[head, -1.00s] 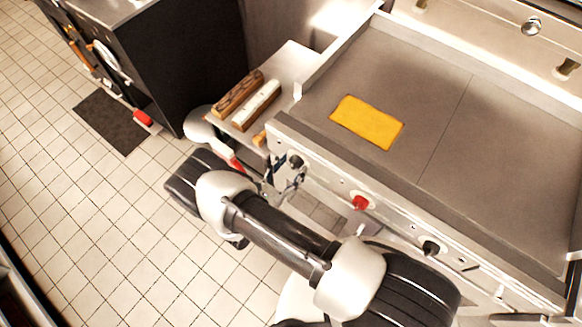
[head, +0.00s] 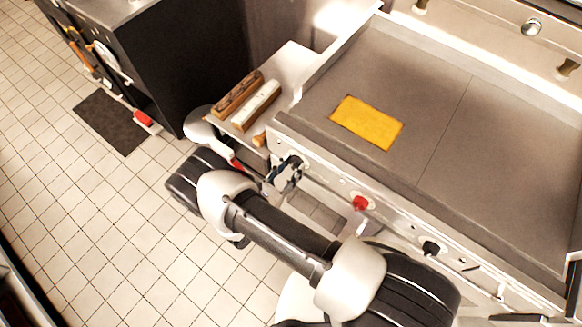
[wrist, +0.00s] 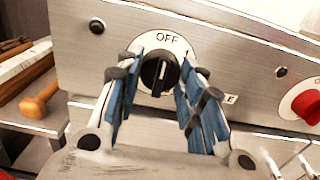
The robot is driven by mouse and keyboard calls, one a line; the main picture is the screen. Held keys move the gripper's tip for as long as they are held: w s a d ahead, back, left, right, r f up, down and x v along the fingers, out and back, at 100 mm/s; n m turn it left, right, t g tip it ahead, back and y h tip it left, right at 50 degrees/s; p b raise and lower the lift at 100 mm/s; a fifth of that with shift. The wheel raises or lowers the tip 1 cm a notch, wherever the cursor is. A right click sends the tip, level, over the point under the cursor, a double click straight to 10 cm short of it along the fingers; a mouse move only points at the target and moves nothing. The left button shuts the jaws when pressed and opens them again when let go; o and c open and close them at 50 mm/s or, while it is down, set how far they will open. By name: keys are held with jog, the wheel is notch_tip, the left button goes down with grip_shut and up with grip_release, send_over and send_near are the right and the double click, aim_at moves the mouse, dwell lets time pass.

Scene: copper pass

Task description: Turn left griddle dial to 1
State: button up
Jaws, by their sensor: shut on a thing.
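The left griddle dial is a black knob (wrist: 157,75) on a white plate on the griddle's steel front panel. The plate reads OFF above it. The knob's ridge stands about upright, toward OFF. My gripper (wrist: 161,70) has its blue-padded fingers on both sides of the knob and is shut on it. In the head view my gripper (head: 287,171) is at the panel's left end, its fingers partly covering the knob. The number 1 on the plate cannot be made out.
A red dial (head: 360,203) and another black dial (head: 430,247) sit further right on the panel. A yellow cloth (head: 367,122) lies on the griddle top (head: 430,100). A side shelf (head: 290,62) at left holds wooden-handled tools near my wrist.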

jog(key=shift+m, duration=0.3)
jog(key=m+b, duration=0.1)
jog(key=m, duration=0.3)
jog(key=shift+b, duration=0.35)
jog(key=m+b, duration=0.1)
jog(key=m, duration=0.4)
dwell(0.5)
jog(key=o, duration=1.1)
jog(key=shift+a, duration=0.1)
jog(key=v, duration=1.2)
